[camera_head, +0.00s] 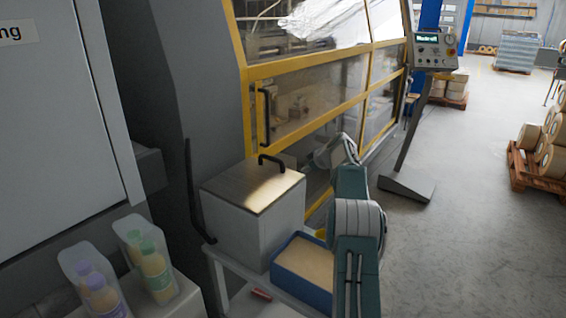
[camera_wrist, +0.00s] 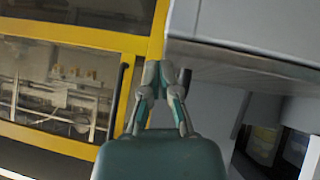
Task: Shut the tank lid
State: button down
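The tank is a grey box (camera_head: 253,232) on a small stand in the head view. Its metal lid (camera_head: 245,185) lies flat over the top, with a black handle (camera_head: 272,159) at the far edge. I see no gap under the lid. My arm rises to the right of the tank, and my gripper is beyond its right side, partly hidden by my arm. In the wrist view my gripper (camera_wrist: 167,75) has its fingertips together with nothing between them. A grey box-like surface (camera_wrist: 250,28) is to the right of the fingers, apart from them.
A blue bin (camera_head: 287,283) with tan contents stands right of the tank. A black upright bar (camera_head: 192,190) is at its left. Bottles in clear holders (camera_head: 150,262) stand front left. The yellow-framed machine (camera_head: 250,110) is behind.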

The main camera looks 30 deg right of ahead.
jog(key=v, duration=1)
jog(key=shift+w+r, duration=0.2)
jog(key=shift+r, duration=0.1)
